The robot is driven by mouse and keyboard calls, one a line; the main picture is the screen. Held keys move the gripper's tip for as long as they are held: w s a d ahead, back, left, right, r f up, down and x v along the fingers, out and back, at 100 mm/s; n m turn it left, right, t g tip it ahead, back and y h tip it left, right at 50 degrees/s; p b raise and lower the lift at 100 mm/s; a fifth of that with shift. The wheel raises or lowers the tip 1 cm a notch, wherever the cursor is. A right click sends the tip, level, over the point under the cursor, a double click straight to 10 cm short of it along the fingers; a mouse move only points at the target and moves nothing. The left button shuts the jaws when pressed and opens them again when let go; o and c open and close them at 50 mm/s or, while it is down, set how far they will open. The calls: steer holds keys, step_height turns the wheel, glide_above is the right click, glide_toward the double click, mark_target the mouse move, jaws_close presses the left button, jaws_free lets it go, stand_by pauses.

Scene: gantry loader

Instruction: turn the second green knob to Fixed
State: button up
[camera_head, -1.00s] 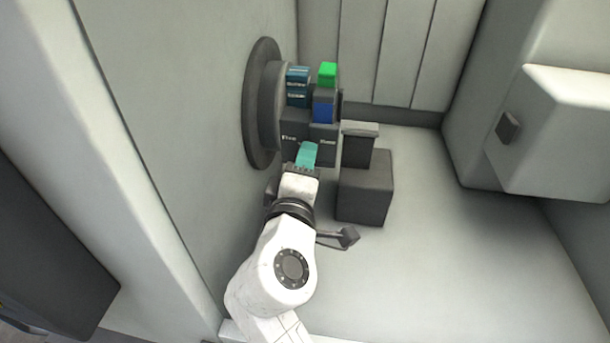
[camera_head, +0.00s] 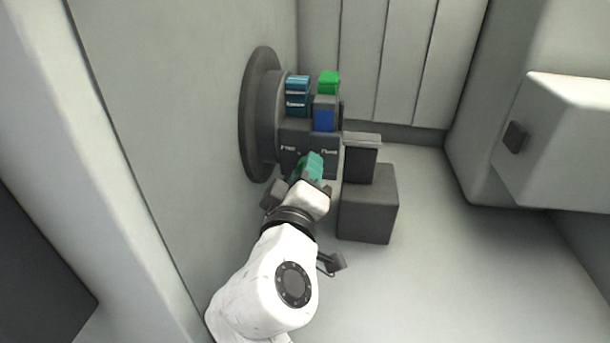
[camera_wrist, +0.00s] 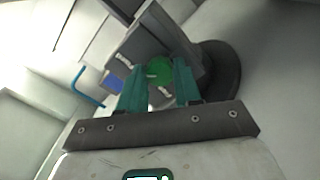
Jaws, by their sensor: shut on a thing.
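A round green knob (camera_wrist: 158,70) sits between the teal fingers of my gripper (camera_wrist: 160,88) in the wrist view. The fingers are shut on it. In the head view my gripper (camera_head: 310,168) is at the lower front of the dark grey block (camera_head: 325,165), and its fingers hide most of the knob. Two small white labels sit on that block, one to the left (camera_head: 288,148) and one to the right (camera_head: 330,151). They are too small to read surely. My gripper is tilted. A second bright green piece (camera_head: 329,80) stands on top of a blue block (camera_head: 324,114).
A dark round flange (camera_head: 258,115) joins the block to the left wall. Teal blocks (camera_head: 297,92) sit beside the blue one. A grey box (camera_head: 368,205) stands close on the right. A pale housing (camera_head: 565,145) projects at the far right. The floor between is clear.

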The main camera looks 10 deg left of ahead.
steer(key=shift+f, duration=0.15)
steer(key=o, duration=1)
steer(key=shift+o, duration=0.2)
steer(key=s, duration=1)
steer(key=shift+s+a, duration=0.15)
steer(key=shift+s, duration=0.25)
